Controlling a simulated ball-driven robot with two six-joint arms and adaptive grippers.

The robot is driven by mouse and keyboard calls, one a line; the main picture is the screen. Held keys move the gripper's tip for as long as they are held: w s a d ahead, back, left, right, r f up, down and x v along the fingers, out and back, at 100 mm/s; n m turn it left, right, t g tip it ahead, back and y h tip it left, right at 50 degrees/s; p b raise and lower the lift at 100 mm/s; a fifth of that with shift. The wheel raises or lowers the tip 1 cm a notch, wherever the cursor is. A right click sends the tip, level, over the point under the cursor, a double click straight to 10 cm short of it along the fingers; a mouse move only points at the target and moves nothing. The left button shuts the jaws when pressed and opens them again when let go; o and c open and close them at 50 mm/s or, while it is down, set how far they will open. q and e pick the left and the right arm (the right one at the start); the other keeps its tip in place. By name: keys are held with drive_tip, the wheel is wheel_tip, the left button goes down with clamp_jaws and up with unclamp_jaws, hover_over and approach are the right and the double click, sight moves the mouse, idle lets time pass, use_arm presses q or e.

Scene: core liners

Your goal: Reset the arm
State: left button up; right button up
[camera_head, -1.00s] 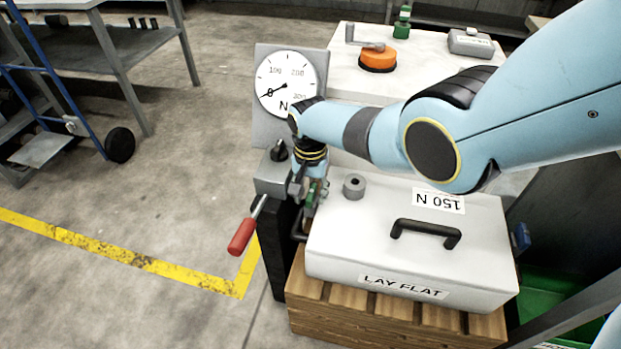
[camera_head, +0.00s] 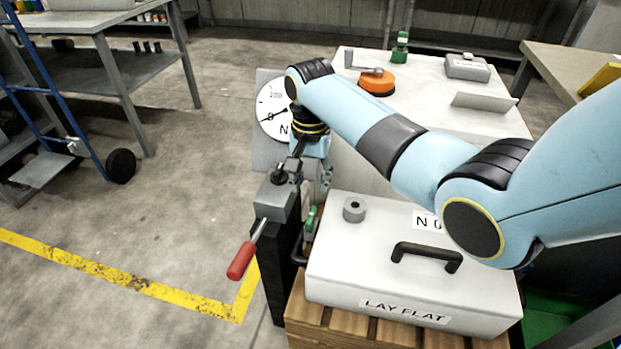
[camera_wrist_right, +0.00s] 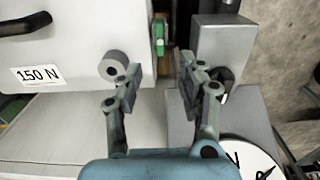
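My right arm (camera_head: 410,150) reaches in from the right of the head view and bends down at the wrist beside the dial gauge. My right gripper (camera_wrist_right: 160,82) is open in the wrist view, its two fingers apart with nothing between them. In the head view it is mostly hidden behind the wrist and the grey clamp block. Past the fingertips lie the white case's edge and a green latch piece (camera_wrist_right: 160,36). My left gripper is not in view.
A white case (camera_head: 340,260) marked LAY FLAT sits on a wooden pallet (camera_head: 365,330). A red-handled lever (camera_head: 241,262) sticks out from the grey block (camera_head: 279,200). The dial gauge (camera_head: 271,115) stands behind. A white table (camera_head: 430,110) holds an orange-based crank (camera_head: 377,82).

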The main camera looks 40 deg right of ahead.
idle(0.3)
drive_tip(key=s+a+r+n+t, duration=0.1)
drive_tip(key=s+r+n, duration=0.25)
drive_tip(key=s, duration=0.55)
drive_tip(key=s+a+r+n+t, duration=0.1)
drive_tip(key=s+r+n, duration=0.25)
drive_tip(key=s, duration=0.45)
drive_tip(key=s+a+r+n+t, duration=0.1)
drive_tip(key=s+r+n, duration=0.25)
drive_tip(key=s, duration=0.55)
drive_tip(key=s+d+f+g+h, duration=0.1)
drive_tip(key=s+d+f, duration=0.1)
drive_tip(key=f, duration=1.2)
drive_tip(key=s+d+f, duration=0.1)
drive_tip(key=s+f, duration=0.1)
drive_tip(key=f, duration=1.2)
drive_tip(key=s+f+g, duration=0.1)
drive_tip(key=s+f, duration=1.3)
drive_tip(key=s, duration=0.3)
drive_tip(key=shift+d, duration=0.45)
